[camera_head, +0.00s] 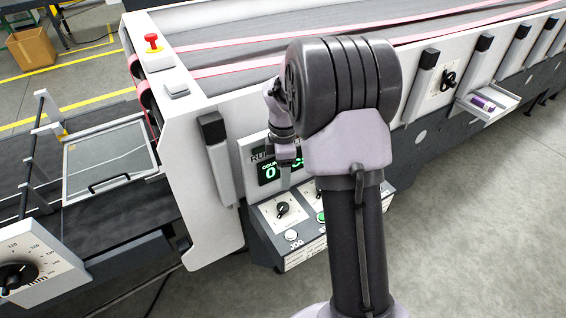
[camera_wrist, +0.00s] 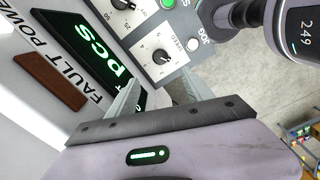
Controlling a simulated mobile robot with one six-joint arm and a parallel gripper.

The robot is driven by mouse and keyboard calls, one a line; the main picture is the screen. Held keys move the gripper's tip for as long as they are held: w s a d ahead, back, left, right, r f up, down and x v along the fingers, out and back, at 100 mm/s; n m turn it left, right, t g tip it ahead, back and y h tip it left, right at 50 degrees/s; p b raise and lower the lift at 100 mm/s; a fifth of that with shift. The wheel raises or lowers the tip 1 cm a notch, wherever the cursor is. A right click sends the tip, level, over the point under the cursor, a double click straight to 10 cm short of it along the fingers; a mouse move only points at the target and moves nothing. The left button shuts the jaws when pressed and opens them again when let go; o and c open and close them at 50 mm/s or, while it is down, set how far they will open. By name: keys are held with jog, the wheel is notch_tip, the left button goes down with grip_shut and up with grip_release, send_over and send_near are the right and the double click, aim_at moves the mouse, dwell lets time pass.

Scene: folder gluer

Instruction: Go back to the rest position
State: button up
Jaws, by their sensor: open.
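My gripper (camera_head: 287,160) is in front of the machine's control display (camera_head: 268,172), mostly hidden behind my own arm in the head view. In the wrist view, my gripper's fingers (camera_wrist: 150,98) are apart, with nothing seen between them. They reach toward the green-lit display (camera_wrist: 95,62), which shows "pcs". I cannot tell whether the fingertips touch the panel.
The knob panel (camera_head: 283,212) with a green button sits just below the display. A red emergency button (camera_head: 153,42) stands on the machine's corner. A small tray (camera_head: 488,102) juts out at right. A guard window (camera_head: 108,160) is at left. Grey floor (camera_head: 480,230) is clear at right.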

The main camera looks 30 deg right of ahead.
jog(key=shift+r, duration=1.25)
jog(key=shift+a, duration=0.1)
